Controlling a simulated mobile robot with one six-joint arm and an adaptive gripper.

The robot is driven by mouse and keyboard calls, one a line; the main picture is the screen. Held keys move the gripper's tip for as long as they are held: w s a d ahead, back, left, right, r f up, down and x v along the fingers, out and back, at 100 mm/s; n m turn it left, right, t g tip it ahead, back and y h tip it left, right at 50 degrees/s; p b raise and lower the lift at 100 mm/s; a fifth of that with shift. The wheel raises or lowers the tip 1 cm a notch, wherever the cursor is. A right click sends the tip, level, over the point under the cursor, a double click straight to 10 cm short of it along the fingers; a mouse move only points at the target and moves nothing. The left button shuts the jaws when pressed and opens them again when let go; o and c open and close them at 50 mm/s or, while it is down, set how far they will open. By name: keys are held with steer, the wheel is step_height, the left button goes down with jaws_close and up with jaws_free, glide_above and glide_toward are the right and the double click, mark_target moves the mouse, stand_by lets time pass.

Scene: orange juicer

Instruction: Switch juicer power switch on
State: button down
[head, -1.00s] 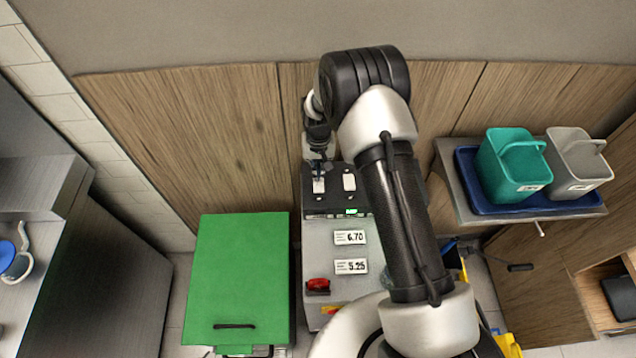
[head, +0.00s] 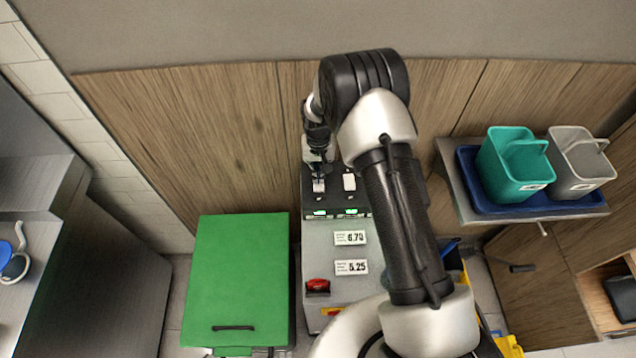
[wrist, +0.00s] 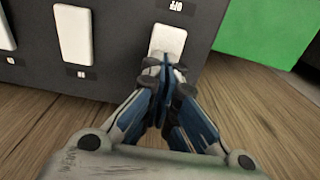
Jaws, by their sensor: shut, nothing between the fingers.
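The juicer (head: 325,260) is a grey machine with a dark panel (head: 334,197) at its far end. Two white rocker switches sit on the panel, the left switch (head: 318,186) and the right switch (head: 349,182). My gripper (head: 318,172) is shut and empty at the left switch. In the wrist view, the fingertips (wrist: 162,68) are at the lower end of that switch (wrist: 168,40) and overlap it, seemingly touching. An upside-down "OFF" label shows above it. Small displays below both switches glow green, the left one (head: 320,213) and the right one (head: 351,212).
A green box (head: 238,280) stands close left of the juicer. A red knob (head: 318,286) and price labels are on the juicer's front part. Teal (head: 512,165) and grey (head: 580,165) bins stand on a blue tray at right. A wooden wall is behind.

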steer(key=shift+r+p, duration=1.65)
steer(key=shift+r, duration=1.8)
